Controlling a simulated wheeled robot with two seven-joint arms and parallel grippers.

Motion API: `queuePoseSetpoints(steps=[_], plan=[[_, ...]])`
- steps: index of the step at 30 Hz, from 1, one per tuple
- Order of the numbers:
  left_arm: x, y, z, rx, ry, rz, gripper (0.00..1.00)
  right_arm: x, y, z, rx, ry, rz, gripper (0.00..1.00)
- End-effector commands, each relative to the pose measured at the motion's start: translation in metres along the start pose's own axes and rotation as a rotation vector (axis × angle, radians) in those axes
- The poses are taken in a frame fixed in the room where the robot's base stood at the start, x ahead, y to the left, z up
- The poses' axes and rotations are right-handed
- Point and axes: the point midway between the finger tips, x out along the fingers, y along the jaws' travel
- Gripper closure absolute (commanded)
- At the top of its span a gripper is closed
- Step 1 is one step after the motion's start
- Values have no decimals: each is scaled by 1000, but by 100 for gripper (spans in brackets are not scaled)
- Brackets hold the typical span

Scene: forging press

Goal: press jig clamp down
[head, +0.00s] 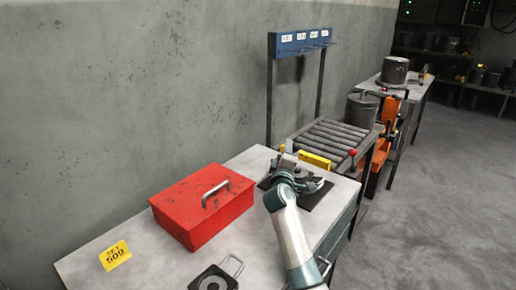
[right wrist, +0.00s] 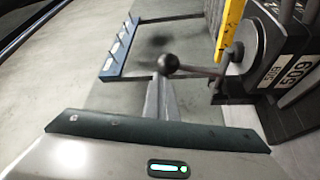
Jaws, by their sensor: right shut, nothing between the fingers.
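The jig (head: 318,197) sits on a dark plate at the far end of the grey bench, partly hidden by my right arm. In the right wrist view its black block (right wrist: 290,72) carries a "509" label. A dark ball knob (right wrist: 168,63) on a thin clamp lever (right wrist: 198,70) reaches from the round clamp part (right wrist: 240,48). My right gripper (head: 300,182) is at the jig. It is shut and empty; its fingers (right wrist: 160,92) point at the knob, and I cannot tell whether they touch it. My left gripper is out of view.
A red toolbox (head: 203,208) with a metal handle stands on the bench (head: 150,252). A roller conveyor (head: 335,138) and a blue rack (head: 300,42) stand beyond.

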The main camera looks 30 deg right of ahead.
Motion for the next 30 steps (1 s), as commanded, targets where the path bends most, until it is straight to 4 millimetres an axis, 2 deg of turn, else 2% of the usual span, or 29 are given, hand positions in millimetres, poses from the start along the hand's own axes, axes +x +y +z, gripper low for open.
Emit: queuePoseSetpoints(steps=[1,5,11,17,21,30], plan=[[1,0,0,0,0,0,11,-1,-5,6,-4,-13,-8,100],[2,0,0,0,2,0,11,-8,-6,7,-4,-13,-9,100],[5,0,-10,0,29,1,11,-32,-8,7,-5,-12,-10,100],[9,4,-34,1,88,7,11,-69,-6,3,-2,-6,-6,100],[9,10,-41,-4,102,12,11,-98,-5,1,-1,-2,-4,100],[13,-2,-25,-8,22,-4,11,-153,-3,-2,-1,0,-2,100]])
